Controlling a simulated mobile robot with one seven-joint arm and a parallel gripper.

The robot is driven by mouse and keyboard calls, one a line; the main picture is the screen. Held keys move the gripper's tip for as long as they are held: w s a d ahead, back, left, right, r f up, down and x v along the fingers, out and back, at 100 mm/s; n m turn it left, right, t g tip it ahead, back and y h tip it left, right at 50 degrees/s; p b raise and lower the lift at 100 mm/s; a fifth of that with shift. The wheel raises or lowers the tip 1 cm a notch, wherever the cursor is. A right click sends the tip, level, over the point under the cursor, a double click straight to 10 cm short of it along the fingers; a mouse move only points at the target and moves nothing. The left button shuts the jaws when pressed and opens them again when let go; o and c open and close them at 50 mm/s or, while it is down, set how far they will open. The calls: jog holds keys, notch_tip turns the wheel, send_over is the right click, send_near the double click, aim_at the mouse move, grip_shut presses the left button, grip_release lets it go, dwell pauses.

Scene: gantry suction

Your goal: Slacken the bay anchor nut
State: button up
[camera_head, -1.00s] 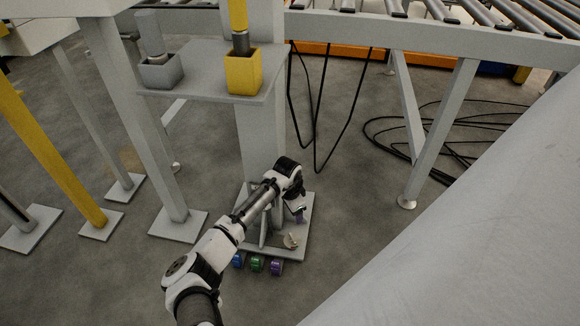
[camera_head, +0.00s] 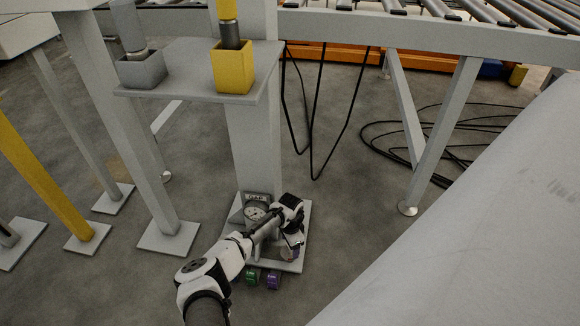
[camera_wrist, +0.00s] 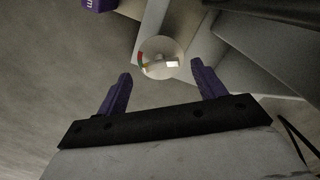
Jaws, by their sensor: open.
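My gripper (camera_head: 292,252) is low over the front right of the column's base plate (camera_head: 262,264). In the wrist view its two purple fingers (camera_wrist: 162,78) are apart with nothing between them. A round, glassy dial (camera_wrist: 160,57) with a red, green and yellow edge lies just beyond the fingertips, apart from them. I cannot make out the anchor nut in either view; my arm and gripper cover part of the plate.
A round gauge (camera_head: 256,212) under a label stands at the column's foot. Green (camera_head: 252,278) and purple (camera_head: 272,281) blocks sit at the plate's front edge. Black cables (camera_head: 318,140) hang right of the column (camera_head: 252,140). A grey post (camera_head: 120,130) stands left.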

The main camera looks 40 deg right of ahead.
jog(key=shift+f, duration=1.15)
jog(key=c, duration=1)
jog(key=shift+n, duration=0.3)
jog(key=shift+s+n+p, duration=0.1)
jog(key=shift+n+p, duration=0.6)
jog(key=shift+p, duration=0.15)
jog(key=shift+n+p, duration=0.75)
jog(key=shift+n, duration=1.75)
